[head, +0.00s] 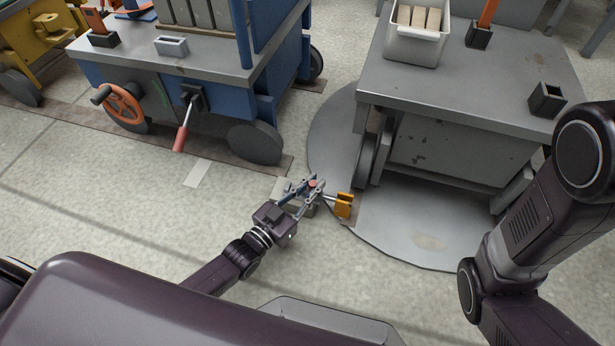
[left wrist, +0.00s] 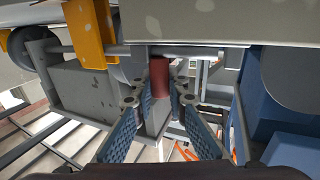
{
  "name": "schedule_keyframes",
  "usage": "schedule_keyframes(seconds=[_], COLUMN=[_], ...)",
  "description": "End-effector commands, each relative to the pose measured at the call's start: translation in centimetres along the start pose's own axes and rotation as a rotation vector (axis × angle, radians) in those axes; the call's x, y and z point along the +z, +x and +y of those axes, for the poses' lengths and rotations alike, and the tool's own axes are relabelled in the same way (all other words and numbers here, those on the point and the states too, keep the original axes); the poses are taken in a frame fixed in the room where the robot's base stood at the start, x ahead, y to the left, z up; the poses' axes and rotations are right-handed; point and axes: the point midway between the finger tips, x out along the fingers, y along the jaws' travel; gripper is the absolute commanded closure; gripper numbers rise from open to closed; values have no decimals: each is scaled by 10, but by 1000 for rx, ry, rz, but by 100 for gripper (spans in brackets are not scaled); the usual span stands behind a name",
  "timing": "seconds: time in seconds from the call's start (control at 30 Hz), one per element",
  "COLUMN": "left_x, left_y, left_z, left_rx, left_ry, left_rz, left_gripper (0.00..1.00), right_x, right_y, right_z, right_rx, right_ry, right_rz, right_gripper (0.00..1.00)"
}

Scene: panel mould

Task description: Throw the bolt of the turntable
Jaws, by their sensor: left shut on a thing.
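The turntable (head: 395,238) is a grey round plate set in the floor. At its left edge is the bolt, whose small red handle (head: 312,183) shows between my fingers. My left gripper (head: 307,187) is shut on this handle; the left wrist view shows the red handle (left wrist: 160,78) between the blue-padded fingers. The bolt's grey rod (left wrist: 200,51) runs crosswise just beyond the fingers. An orange-yellow bracket (head: 343,205) stands to the right of the gripper at the plate's edge; I cannot tell how far the rod reaches into it. My right gripper is out of view.
A grey wheeled cart (head: 470,80) stands on the turntable, carrying a white bin (head: 417,42). A blue cart (head: 215,85) with an orange handwheel (head: 123,104) and a red-gripped lever (head: 182,138) stands at the upper left. Floor left of my gripper is clear.

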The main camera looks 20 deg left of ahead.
Motion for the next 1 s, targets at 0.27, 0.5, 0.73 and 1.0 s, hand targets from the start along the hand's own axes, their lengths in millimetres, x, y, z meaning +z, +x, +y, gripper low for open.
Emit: schedule_keyframes(seconds=[0.27, 0.5, 0.73, 1.0], left_x=[0, 0, 1, 2], left_y=[1, 1, -7, -58], left_z=[5, 4, 3, 4], left_rx=[8, 6, 5, 6], left_ry=[0, 0, 0, -1], left_rz=[1, 2, 0, -3], left_gripper=[78, 68, 68, 68], right_x=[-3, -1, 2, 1], right_y=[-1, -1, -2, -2], right_z=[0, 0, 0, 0], right_rx=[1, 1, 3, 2], right_ry=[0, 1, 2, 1], right_rz=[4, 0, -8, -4], right_gripper=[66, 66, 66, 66])
